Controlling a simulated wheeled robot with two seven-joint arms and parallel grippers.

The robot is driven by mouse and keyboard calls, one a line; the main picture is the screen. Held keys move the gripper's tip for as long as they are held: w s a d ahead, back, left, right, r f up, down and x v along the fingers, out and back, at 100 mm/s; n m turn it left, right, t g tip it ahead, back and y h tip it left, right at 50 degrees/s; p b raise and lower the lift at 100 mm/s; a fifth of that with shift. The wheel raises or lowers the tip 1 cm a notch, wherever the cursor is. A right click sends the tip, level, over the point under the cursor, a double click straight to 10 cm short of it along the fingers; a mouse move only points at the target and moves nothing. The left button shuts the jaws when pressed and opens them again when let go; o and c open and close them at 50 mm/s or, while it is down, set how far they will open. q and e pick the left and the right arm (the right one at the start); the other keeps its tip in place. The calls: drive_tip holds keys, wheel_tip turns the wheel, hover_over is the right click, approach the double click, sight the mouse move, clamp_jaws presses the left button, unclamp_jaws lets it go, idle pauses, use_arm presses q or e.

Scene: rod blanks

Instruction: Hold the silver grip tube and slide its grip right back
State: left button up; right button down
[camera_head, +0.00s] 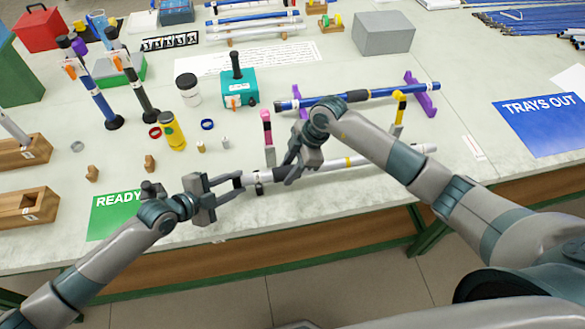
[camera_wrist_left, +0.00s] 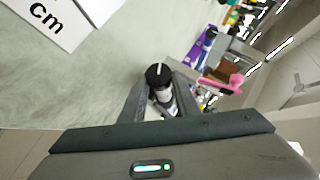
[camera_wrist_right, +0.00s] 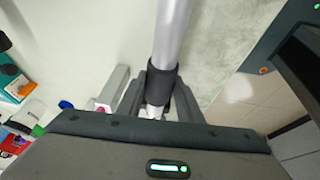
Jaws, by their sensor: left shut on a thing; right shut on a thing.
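The silver grip tube (camera_head: 390,156) lies lengthwise near the table's front, with a yellow band along it. My left gripper (camera_head: 241,181) is shut on the tube's left end, where a dark end piece (camera_wrist_left: 158,74) shows between the fingers in the left wrist view. My right gripper (camera_head: 284,172) is shut just to the right of it, around the black grip (camera_wrist_right: 163,84), with silver tube on the far side and a short pale stretch on the near side in the right wrist view. The fingers hide part of the grip in the head view.
A pink-topped post (camera_head: 268,135) and a yellow-topped post (camera_head: 398,112) stand close behind the tube. A blue tube (camera_head: 380,93) rests on purple stands (camera_head: 421,98) further back. A green READY mat (camera_head: 118,212) lies left; a blue TRAYS OUT sheet (camera_head: 542,122) lies right.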

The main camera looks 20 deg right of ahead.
use_arm(q)
drive_tip(key=shift+s+d, duration=0.1)
drive_tip(key=shift+d, duration=0.1)
use_arm(e)
drive_tip(key=c, duration=1.3)
unclamp_jaws()
drive_tip(key=shift+a, duration=0.2)
drive_tip(key=shift+o, duration=0.4)
drive_tip(key=shift+d, duration=0.1)
use_arm(q)
drive_tip(key=shift+a, duration=0.1)
use_arm(e)
drive_tip(key=v, duration=1.2)
use_arm(q)
drive_tip(key=o, duration=1.2)
drive_tip(key=shift+a, duration=0.1)
